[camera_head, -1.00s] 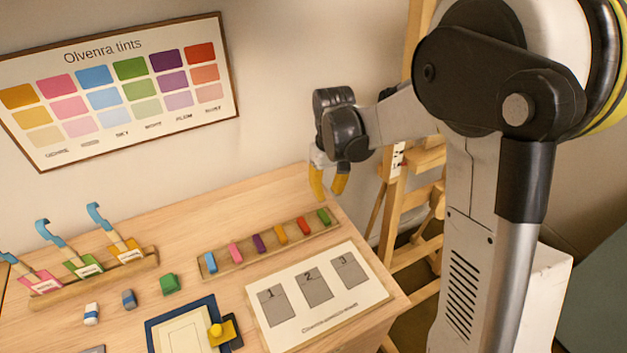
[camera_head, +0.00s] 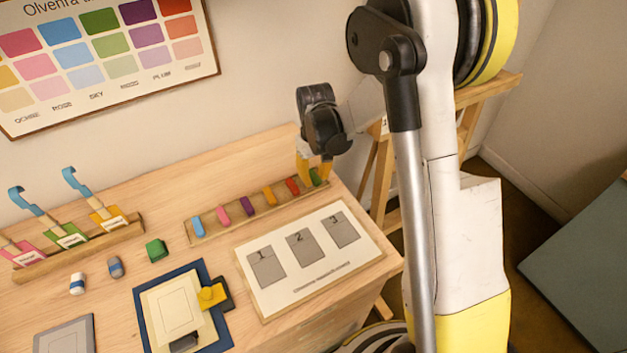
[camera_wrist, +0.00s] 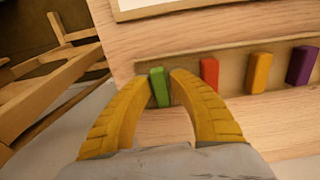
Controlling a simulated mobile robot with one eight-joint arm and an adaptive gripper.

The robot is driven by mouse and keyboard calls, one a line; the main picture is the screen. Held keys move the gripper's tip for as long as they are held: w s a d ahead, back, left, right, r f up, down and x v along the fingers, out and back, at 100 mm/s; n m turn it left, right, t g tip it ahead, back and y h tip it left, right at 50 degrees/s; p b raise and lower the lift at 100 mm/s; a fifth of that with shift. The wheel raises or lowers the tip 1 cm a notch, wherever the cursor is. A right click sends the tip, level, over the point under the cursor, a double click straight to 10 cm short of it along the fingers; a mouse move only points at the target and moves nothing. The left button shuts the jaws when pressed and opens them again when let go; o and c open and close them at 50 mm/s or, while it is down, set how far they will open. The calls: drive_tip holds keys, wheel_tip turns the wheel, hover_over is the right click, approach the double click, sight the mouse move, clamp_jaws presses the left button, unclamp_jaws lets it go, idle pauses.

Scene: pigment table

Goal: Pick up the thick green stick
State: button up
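The green stick (camera_head: 316,177) stands at the right end of the wooden rack (camera_head: 217,228), partly hidden by my fingers in the head view. In the wrist view the green stick (camera_wrist: 160,87) shows between my two yellow fingertips. My gripper (camera_head: 314,178) points down over that end of the rack. Its fingers are apart, with a tip close on each side of the stick (camera_wrist: 159,77); I cannot tell whether they touch it. A larger green block (camera_head: 156,249) lies apart on the table, left of the rack.
A red stick (camera_wrist: 209,73) stands beside the green one, then orange (camera_wrist: 260,72), purple (camera_wrist: 302,66) and others along the rack. A numbered card (camera_head: 290,297) lies in front. An easel (camera_head: 466,128) stands beyond the table's right edge. The wall is close behind.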

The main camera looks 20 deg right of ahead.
sight(318, 178)
clamp_jaws()
drive_tip(key=shift+r+p, duration=0.3)
drive_tip(key=shift+r, duration=0.3)
drive_tip(key=r, duration=0.1)
drive_tip(key=r+p, duration=0.1)
drive_tip(key=r, duration=0.1)
drive_tip(key=shift+s+d+r, duration=0.35)
drive_tip(key=shift+s+r, duration=0.05)
drive_tip(key=s+d+r+p, duration=0.3)
drive_tip(key=s+d+r, duration=0.3)
drive_tip(key=s, duration=0.2)
drive_tip(key=shift+d, duration=0.4)
